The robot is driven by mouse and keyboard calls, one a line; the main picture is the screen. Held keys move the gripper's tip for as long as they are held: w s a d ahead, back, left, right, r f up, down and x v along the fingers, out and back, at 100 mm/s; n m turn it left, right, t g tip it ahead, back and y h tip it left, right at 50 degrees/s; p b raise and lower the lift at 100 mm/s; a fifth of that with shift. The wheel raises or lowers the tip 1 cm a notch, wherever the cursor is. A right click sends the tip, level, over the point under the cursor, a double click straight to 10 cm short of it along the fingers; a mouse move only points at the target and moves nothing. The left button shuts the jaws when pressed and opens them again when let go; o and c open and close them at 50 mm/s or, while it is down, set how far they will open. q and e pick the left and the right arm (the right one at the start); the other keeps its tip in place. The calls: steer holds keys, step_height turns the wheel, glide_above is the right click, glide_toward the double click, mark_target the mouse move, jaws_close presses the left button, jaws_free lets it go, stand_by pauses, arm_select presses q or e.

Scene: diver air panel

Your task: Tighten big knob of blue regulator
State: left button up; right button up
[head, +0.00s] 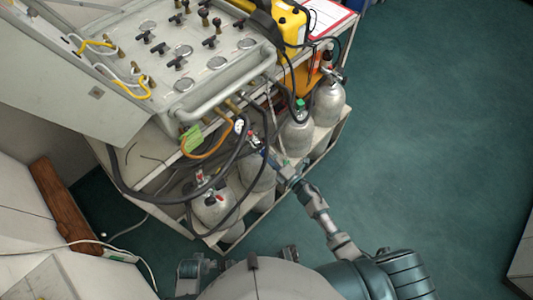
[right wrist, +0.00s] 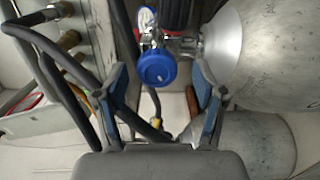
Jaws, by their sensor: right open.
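In the right wrist view, the blue regulator's big round knob (right wrist: 156,68) faces me, with a small white-faced gauge (right wrist: 147,18) above it. The regulator sits on a metal valve beside a grey cylinder (right wrist: 275,55). My right gripper (right wrist: 160,88) is open, with one finger on each side of the knob's lower edge and visible gaps to it. Nothing is held. In the head view, my right gripper (head: 276,160) reaches in among the cylinders and hoses, and the knob is hard to make out there.
A grey valve panel (head: 190,87) with gauges stands above the cylinder rack. Black hoses (head: 120,185) loop in front of the rack, and one passes close to the left finger in the wrist view. More cylinders (head: 327,103) stand to the right. The green floor (head: 430,130) is clear.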

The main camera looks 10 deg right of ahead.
steer(key=v, duration=0.9)
steer(key=shift+s+d, duration=0.2)
steer(key=shift+s, duration=0.1)
steer(key=shift+f, duration=0.1)
